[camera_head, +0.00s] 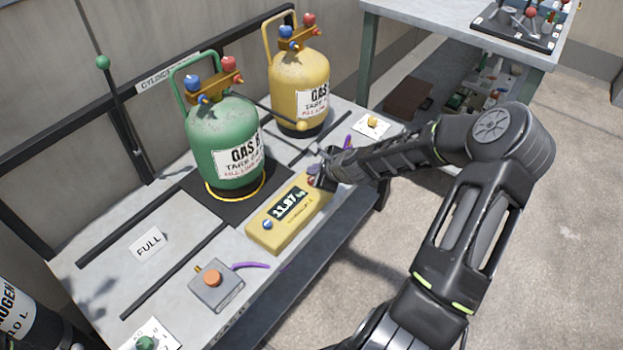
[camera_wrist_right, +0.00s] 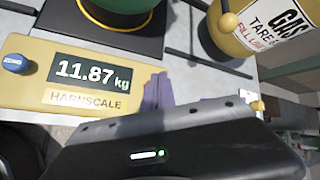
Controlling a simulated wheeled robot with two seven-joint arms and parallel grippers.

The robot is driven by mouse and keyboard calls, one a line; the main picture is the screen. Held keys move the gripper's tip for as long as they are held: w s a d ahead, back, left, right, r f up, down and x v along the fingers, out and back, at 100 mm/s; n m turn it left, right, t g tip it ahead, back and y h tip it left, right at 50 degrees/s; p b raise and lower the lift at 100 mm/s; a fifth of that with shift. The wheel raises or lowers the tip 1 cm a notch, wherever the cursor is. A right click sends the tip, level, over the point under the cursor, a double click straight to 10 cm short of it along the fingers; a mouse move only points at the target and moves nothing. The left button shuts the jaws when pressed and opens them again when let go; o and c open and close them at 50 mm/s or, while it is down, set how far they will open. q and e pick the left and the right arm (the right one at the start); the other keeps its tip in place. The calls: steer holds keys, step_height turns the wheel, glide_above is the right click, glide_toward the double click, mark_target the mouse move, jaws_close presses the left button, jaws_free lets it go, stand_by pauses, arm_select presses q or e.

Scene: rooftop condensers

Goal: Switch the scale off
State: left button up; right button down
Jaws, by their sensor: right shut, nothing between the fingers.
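The scale is a yellow box (camera_head: 275,238) with a lit display reading 11.87 kg; it also shows in the right wrist view (camera_wrist_right: 30,88). A blue ZERO button (camera_wrist_right: 14,63) sits at its left end. My right gripper (camera_head: 319,172) is shut and empty at the scale's right end. A small red spot (camera_head: 311,182) shows beside its fingertips, mostly hidden by them. In the wrist view the fingers (camera_wrist_right: 165,92) are just right of the display; I cannot tell whether they touch the scale. My left gripper is not in view.
A green gas cylinder (camera_head: 222,140) stands on the black platform behind the scale. A yellow cylinder (camera_head: 300,85) stands farther back right. A grey box with an orange button (camera_head: 215,285) lies at the front left. A FULL card (camera_head: 148,243) lies on the bench.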

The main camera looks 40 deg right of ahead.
steer(key=shift+f, duration=0.15)
steer(key=shift+f+b, duration=0.25)
steer(key=shift+b, duration=0.05)
steer(key=shift+f+b, duration=0.5)
steer(key=shift+f, duration=0.1)
stand_by(0.6)
steer(key=shift+r, duration=0.1)
stand_by(0.3)
steer(key=shift+r+p, duration=0.8)
steer(key=shift+r, duration=0.1)
step_height(320, 180, up, 5)
steer(key=p, duration=0.4)
stand_by(0.8)
